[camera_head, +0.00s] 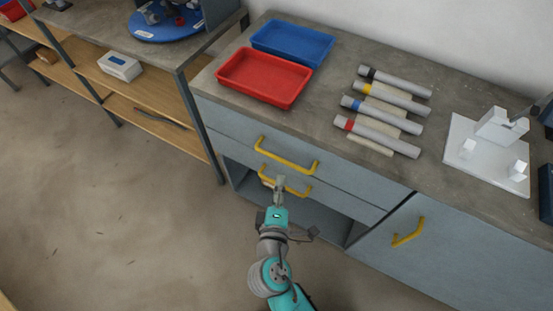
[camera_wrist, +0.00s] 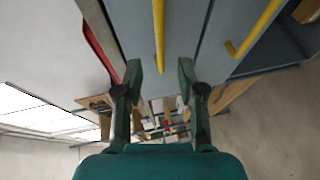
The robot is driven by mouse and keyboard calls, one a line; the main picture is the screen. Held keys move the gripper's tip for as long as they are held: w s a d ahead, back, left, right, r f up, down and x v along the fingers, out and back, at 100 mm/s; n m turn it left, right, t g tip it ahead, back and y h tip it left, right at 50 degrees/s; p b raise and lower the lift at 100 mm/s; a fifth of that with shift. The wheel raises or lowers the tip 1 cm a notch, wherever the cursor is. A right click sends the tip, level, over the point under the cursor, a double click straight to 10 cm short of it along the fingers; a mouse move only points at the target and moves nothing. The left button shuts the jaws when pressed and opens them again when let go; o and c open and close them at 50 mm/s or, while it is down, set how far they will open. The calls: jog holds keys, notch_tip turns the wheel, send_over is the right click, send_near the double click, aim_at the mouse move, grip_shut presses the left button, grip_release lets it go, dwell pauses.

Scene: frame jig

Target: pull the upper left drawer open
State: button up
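The upper left drawer (camera_head: 230,131) is a grey-blue front under the worktop and looks closed. Its yellow bar handle (camera_head: 287,158) shows whole in the head view. In the wrist view this handle (camera_wrist: 158,35) lines up with the gap between my fingers. My gripper (camera_head: 279,179) is in front of the drawers and covers part of the lower yellow handle (camera_head: 298,192) in the head view. In the wrist view my gripper (camera_wrist: 159,70) is open, with its two fingers apart and nothing held. Whether the upper handle is within the fingers' depth I cannot tell.
The lower handle (camera_wrist: 255,30) is to the right in the wrist view. An open recess (camera_head: 300,213) is below. A door handle (camera_head: 408,233) is at right. Red tray (camera_head: 264,78), blue tray (camera_head: 292,43), several tubes and a white jig (camera_head: 487,160) are on the worktop.

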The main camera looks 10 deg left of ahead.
aim_at(283, 159)
jog(key=w, duration=0.3)
jog(key=w+f, duration=0.1)
jog(key=w, duration=0.2)
jog(key=w+f, duration=0.1)
jog(key=w, duration=0.3)
jog(key=shift+a, duration=0.2)
jog(key=shift+s, duration=0.1)
grip_shut()
